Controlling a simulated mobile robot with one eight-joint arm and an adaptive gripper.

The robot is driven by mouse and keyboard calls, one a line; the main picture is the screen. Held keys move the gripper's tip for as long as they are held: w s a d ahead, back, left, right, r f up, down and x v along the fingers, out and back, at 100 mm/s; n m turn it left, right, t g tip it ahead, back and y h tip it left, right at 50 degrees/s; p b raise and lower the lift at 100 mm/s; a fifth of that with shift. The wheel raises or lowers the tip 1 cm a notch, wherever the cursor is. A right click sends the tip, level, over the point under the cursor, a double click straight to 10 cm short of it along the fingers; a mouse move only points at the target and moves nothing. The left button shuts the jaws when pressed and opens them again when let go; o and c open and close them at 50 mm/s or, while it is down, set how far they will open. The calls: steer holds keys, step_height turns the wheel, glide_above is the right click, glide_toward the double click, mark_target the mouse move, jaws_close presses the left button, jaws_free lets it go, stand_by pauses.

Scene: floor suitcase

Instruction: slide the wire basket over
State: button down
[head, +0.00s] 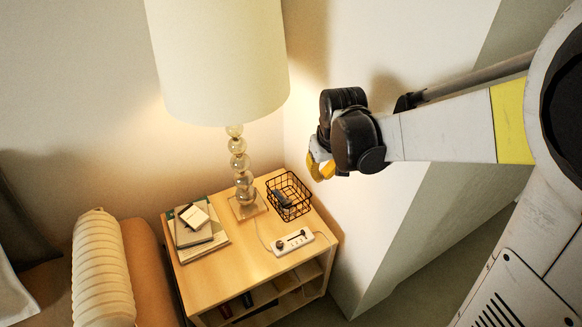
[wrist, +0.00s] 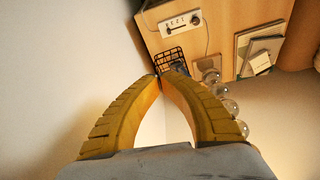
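The black wire basket (head: 289,197) stands on the wooden nightstand, at its back right corner by the wall. A dark object lies in it. The basket also shows in the wrist view (wrist: 168,56), small and partly hidden behind the fingertips. My gripper (head: 320,174) hangs in the air above and to the right of the basket, apart from it. Its two yellow fingers curve together in the wrist view (wrist: 162,76), with the tips meeting and nothing between them.
A lamp (head: 238,165) with a large pale shade stands left of the basket. A white control box (head: 293,242) with a cable lies in front of it. Books (head: 196,232) lie at the left of the nightstand (head: 240,262). A wall rises close at the right.

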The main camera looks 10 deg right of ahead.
mark_target(293, 203)
steer(key=w+f+g, duration=0.1)
steer(key=w+f, duration=0.1)
steer(key=f, duration=0.7)
steer(key=w+f+n+g+b, duration=0.1)
steer(key=w+f, duration=0.1)
steer(key=f, duration=0.8)
steer(key=w+f+g+b, duration=0.1)
steer(key=w+f, duration=0.1)
steer(key=f, duration=0.8)
steer(key=shift+a+f+n, duration=0.1)
steer(key=shift+a+n, duration=0.2)
steer(key=w, duration=0.1)
steer(key=b, duration=0.1)
steer(key=w, duration=0.1)
steer(key=shift+w+a+f, duration=0.35)
steer(key=shift+a+f, duration=0.05)
steer(key=shift+w+a+r+b, duration=0.2)
steer(key=shift+w+b, duration=0.1)
steer(key=shift+w, duration=0.25)
steer(key=w, duration=0.2)
steer(key=w+a, duration=0.1)
steer(key=w, duration=0.1)
steer(key=w+a, duration=0.1)
steer(key=w, duration=0.2)
steer(key=shift+a, duration=0.15)
